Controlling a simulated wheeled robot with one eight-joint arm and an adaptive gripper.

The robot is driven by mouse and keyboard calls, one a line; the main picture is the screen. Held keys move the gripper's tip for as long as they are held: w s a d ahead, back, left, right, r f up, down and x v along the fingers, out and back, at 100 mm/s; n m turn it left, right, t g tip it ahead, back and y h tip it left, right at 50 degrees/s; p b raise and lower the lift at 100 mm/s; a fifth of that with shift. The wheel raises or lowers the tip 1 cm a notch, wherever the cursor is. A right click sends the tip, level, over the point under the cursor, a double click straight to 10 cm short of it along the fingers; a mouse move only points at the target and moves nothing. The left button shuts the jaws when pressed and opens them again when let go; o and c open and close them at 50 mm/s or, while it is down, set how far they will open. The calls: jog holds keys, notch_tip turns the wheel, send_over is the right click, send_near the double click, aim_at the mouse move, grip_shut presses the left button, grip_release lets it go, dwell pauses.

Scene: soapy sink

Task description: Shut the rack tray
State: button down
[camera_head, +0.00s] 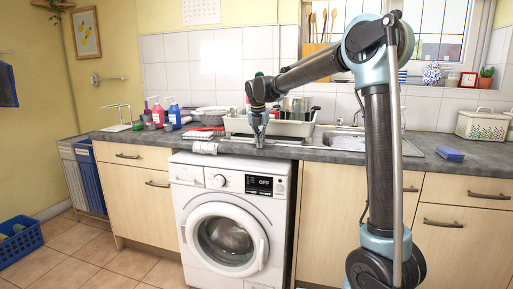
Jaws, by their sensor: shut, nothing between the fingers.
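The pale dish rack (292,129) stands on the grey counter above the washing machine, with dishes and dark items in it. A thin pale edge shows low along its front and may be the rack tray, but it is too small to tell how far out it is. My gripper (259,142) points down in front of the rack's left half, its fingers shut and empty. It hides part of the rack's front. I cannot tell whether the fingertips touch the rack or its tray.
A rolled cloth (205,147) lies on the counter edge left of my gripper. Soap bottles (173,112) and a bowl stand farther left. The sink (345,142) is right of the rack, partly behind my arm. A blue sponge (449,153) lies at the right.

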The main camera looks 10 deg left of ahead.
jog(key=shift+w+d, duration=0.15)
jog(key=shift+w, duration=1.4)
jog(key=shift+r, duration=0.1)
